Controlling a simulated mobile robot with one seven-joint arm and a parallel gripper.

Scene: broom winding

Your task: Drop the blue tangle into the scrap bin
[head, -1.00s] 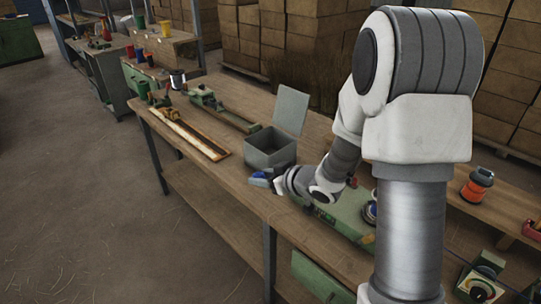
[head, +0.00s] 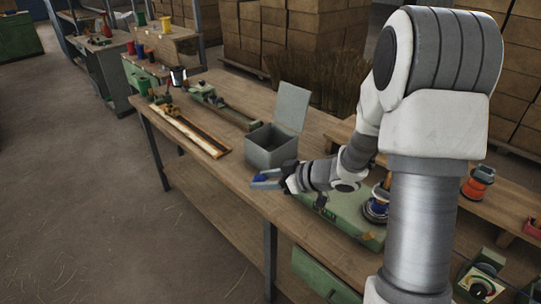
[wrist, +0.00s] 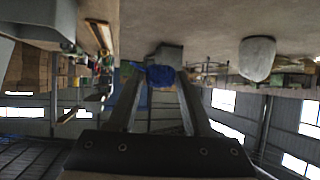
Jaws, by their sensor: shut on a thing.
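The blue tangle (head: 262,178) is a small dark-blue clump between the fingertips of my gripper (head: 266,180). It also shows in the wrist view (wrist: 160,75), between the ends of the two fingers, which are shut on it. The scrap bin appears to be the grey box (head: 270,158) with its lid (head: 291,106) standing open at the back. My gripper is in front of the box, near the front edge of the bench, with the tangle outside it. The inside floor of the box is hidden.
The wooden workbench (head: 222,178) carries a long narrow tray (head: 189,130) and a green tool (head: 222,106) left of the box. A green machine base (head: 340,216) lies under my arm. An orange-and-black spool (head: 477,184) stands at right. Open floor lies at left.

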